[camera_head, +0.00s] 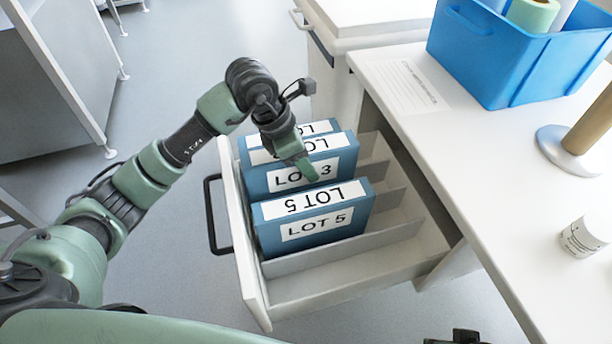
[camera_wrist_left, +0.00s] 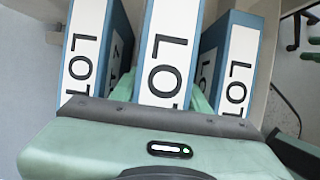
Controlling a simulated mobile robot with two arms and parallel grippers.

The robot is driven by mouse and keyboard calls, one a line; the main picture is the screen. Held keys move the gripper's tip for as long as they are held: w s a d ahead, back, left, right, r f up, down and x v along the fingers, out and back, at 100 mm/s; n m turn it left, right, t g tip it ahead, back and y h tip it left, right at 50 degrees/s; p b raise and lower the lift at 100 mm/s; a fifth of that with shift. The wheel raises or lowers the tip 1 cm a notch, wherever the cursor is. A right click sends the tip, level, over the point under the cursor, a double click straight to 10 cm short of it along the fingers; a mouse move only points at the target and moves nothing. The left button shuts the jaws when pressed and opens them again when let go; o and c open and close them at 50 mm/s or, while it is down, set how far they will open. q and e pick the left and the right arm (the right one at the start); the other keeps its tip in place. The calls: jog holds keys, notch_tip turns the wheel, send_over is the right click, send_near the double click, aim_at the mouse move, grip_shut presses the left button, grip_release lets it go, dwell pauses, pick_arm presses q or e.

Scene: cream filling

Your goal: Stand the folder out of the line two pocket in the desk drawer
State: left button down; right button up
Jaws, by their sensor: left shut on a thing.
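The desk drawer (camera_head: 262,290) is pulled open, and blue folders with white labels stand in its pockets. The nearest folder (camera_head: 332,238) reads LOT 5. Behind it is the LOT 3 folder (camera_head: 258,184), and a further folder (camera_head: 322,127) behind that has its front label hidden. My left gripper (camera_head: 308,168) is over the LOT 3 folder. In the left wrist view its fingers are on either side of the middle folder (camera_wrist_left: 168,55), and it is shut on it. Folders stand to the left (camera_wrist_left: 88,45) and right (camera_wrist_left: 232,65).
A white desk (camera_head: 500,225) is right of the drawer. On it are a blue bin (camera_head: 500,62) with rolls, a printed sheet (camera_head: 408,85), a post on a round base (camera_head: 560,150) and a white cup (camera_head: 583,238). Thin dividers (camera_head: 385,182) separate the pockets.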

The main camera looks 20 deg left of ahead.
pick_arm(q)
notch_tip(320, 180, down, 4)
jog(key=shift+f+b, duration=0.15)
jog(key=shift+b, duration=0.3)
pick_arm(e)
jog(key=shift+f, duration=0.45)
pick_arm(q)
jog(key=c, duration=0.7)
grip_release()
jog(key=shift+f, duration=0.1)
jog(key=p+v, duration=0.2)
jog(key=v, duration=0.9)
jog(key=shift+s+a+r, duration=0.2)
jog(key=shift+r, duration=0.35)
pick_arm(e)
jog(key=shift+x, duration=1)
